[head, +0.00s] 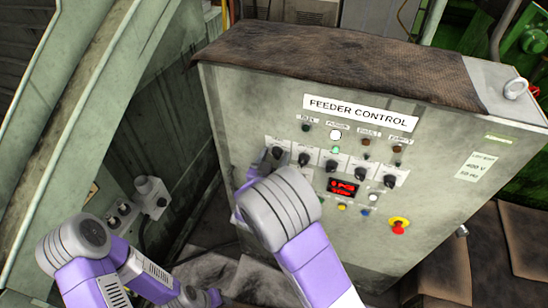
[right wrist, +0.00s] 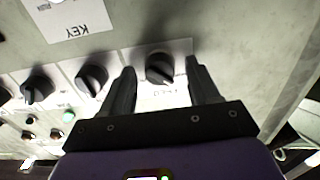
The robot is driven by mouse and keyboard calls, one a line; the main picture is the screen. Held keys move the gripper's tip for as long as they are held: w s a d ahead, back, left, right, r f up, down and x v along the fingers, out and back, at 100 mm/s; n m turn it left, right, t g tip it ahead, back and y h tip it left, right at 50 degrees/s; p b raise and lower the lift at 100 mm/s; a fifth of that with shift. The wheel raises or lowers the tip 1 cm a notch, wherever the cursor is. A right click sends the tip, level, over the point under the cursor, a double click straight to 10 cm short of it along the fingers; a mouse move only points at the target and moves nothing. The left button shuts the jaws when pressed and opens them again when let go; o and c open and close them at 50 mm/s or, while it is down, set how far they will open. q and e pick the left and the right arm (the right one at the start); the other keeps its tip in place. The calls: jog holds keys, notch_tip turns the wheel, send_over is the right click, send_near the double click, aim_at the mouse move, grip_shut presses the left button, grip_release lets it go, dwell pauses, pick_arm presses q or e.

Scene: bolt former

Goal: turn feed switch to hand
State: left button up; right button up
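The feed switch (right wrist: 159,67) is a black rotary knob on a pale plate, its label upside down in the right wrist view. In the head view it seems to be the leftmost knob (head: 276,153) of the row, partly near my right wrist. My right gripper (right wrist: 161,76) is open, one finger on each side of the knob, with gaps visible on both sides. Whether the fingertips touch the panel I cannot tell. In the head view my right forearm hides most of this gripper.
The grey feeder control cabinet (head: 240,100) carries a row of similar knobs, with the neighbouring knob (right wrist: 91,78) close by. Lamps, a red display (head: 343,187) and a red emergency stop (head: 399,226) are on the same face. A green-grey machine wall (head: 60,90) stands at left.

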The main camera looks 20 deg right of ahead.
jog(key=v, duration=0.7)
jog(key=shift+s+a, duration=0.15)
jog(key=shift+s, duration=0.1)
dwell(0.4)
jog(key=s+d+f+n+g+y, duration=0.1)
jog(key=s+f+n+g+y, duration=0.2)
jog(key=f, duration=0.9)
jog(key=s+d+f+g+y, duration=0.15)
jog(key=f+g+y, duration=0.3)
jog(key=f, duration=0.75)
jog(key=s+a+f+g+y, duration=0.2)
jog(key=s+f+g+y, duration=0.1)
jog(key=s, duration=0.6)
jog(key=s+a+f+n+g+y+b, duration=0.1)
jog(key=s+a+f+g+y, duration=0.1)
jog(key=s, duration=0.7)
notch_tip(320, 180, down, 4)
jog(key=shift+a+r+g+y, duration=0.1)
jog(key=shift+a+g+y, duration=0.05)
jog(key=shift+g+y, duration=0.8)
jog(key=shift+c, duration=0.2)
